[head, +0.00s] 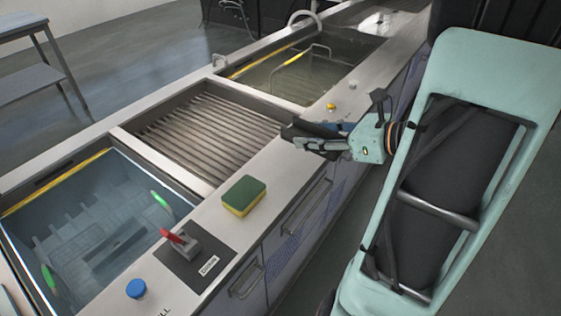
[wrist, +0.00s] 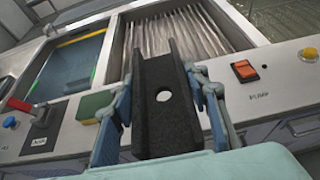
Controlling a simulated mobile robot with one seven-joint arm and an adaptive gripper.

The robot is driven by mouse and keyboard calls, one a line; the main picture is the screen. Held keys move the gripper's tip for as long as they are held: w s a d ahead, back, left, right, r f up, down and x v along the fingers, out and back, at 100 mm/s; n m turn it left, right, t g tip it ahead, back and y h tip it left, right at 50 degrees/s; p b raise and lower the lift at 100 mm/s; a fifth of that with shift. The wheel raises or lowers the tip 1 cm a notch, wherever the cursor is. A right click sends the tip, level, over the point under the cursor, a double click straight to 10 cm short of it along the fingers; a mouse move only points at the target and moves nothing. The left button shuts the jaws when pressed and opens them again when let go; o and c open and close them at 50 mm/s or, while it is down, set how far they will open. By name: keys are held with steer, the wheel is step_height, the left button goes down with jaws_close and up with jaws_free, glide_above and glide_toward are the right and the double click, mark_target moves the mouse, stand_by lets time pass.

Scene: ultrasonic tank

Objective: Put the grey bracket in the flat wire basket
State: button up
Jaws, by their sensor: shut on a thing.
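The grey bracket (wrist: 165,110), a dark channel-shaped piece with raised side walls and one round hole, is held between the two blue fingers of my gripper (wrist: 158,92) in the wrist view. In the head view my gripper (head: 302,138) is shut on the bracket (head: 312,128) above the front ledge, beside the ribbed middle section. A wire frame with a raised handle (head: 301,57) shows in the far tank (head: 262,66). I cannot tell whether it is the flat wire basket, since its lower part is dim.
The ribbed drainboard (head: 205,130) lies between the far tank and the near blue-lit tank (head: 95,230). On the ledge are a green-yellow sponge (head: 243,195), a red lever switch (head: 180,243), a blue knob (head: 136,288) and an orange pump switch (wrist: 244,70).

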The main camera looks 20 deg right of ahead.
steer(key=b, duration=0.2)
glide_above(283, 163)
steer(key=f, duration=0.6)
steer(key=shift+s+d+f, duration=0.15)
steer(key=shift+d+f, duration=0.05)
steer(key=shift+f, duration=0.15)
steer(key=shift+w+a+f, duration=0.1)
steer(key=shift+f, duration=0.8)
steer(key=shift+w+a+f, duration=0.1)
steer(key=shift+f, duration=0.8)
steer(key=shift+f+b, duration=0.25)
steer(key=shift+b, duration=0.2)
steer(key=o, duration=1.5)
steer(key=shift+r, duration=0.2)
